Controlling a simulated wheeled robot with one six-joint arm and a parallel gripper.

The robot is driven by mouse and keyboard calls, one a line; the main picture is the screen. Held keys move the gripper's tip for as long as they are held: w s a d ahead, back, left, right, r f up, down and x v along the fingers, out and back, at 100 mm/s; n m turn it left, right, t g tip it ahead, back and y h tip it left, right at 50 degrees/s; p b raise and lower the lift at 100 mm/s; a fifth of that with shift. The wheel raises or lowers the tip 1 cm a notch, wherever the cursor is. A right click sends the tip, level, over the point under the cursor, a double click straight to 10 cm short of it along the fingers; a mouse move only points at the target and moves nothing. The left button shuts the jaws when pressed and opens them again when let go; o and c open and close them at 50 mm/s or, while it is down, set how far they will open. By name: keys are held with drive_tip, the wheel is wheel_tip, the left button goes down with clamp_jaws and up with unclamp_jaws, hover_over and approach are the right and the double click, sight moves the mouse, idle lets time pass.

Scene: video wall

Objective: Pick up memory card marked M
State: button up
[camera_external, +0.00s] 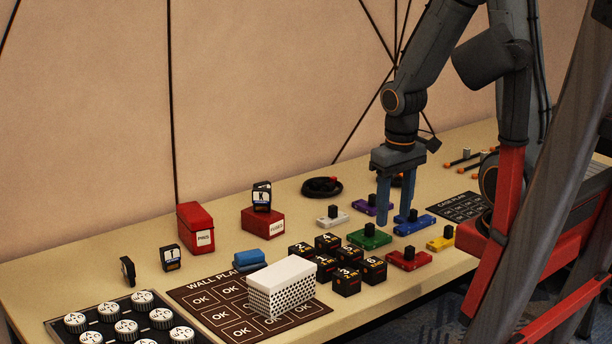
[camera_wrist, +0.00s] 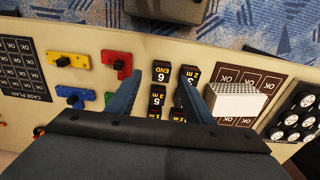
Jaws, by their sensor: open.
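Several small black cards with pale labels stand on the table in the external view. One card (camera_external: 262,196) is upright on a red box, one (camera_external: 171,258) stands on the table left of the boxes, and another (camera_external: 127,270) stands further left, turned edge-on. Their letters are too small for me to tell which is marked M. My gripper (camera_external: 395,222) is open and empty, pointing down among the coloured blocks, well right of the cards. In the wrist view my gripper (camera_wrist: 159,80) shows spread fingers, and no card is visible there.
Red boxes (camera_external: 196,232) stand near the wall. Numbered black cubes (camera_external: 347,283), a white perforated box (camera_external: 282,287), a blue block (camera_external: 249,258) and a tray of round knobs (camera_external: 100,342) fill the front. Coloured blocks with black knobs (camera_external: 369,238) surround my gripper.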

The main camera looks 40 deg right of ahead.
drive_tip(key=w+a+f+n+b, duration=0.2)
drive_tip(key=w+a+n+b, duration=0.35)
drive_tip(key=w, duration=0.85)
drive_tip(key=n+y+b, duration=0.4)
drive_tip(key=n+b, duration=0.4)
drive_tip(key=n, duration=0.4)
approach(128, 270)
wheel_tip(128, 270, down, 4)
drive_tip(key=w, duration=0.2)
drive_tip(key=shift+w+f+m, duration=0.2)
drive_tip(key=shift+f+m, duration=0.05)
drive_tip(key=shift+f, duration=0.05)
drive_tip(key=shift+y, duration=0.3)
drive_tip(key=shift+p+x, duration=0.8)
drive_tip(key=shift+x, duration=2.55)
drive_tip(key=shift+d, duration=0.1)
drive_tip(key=c, duration=0.8)
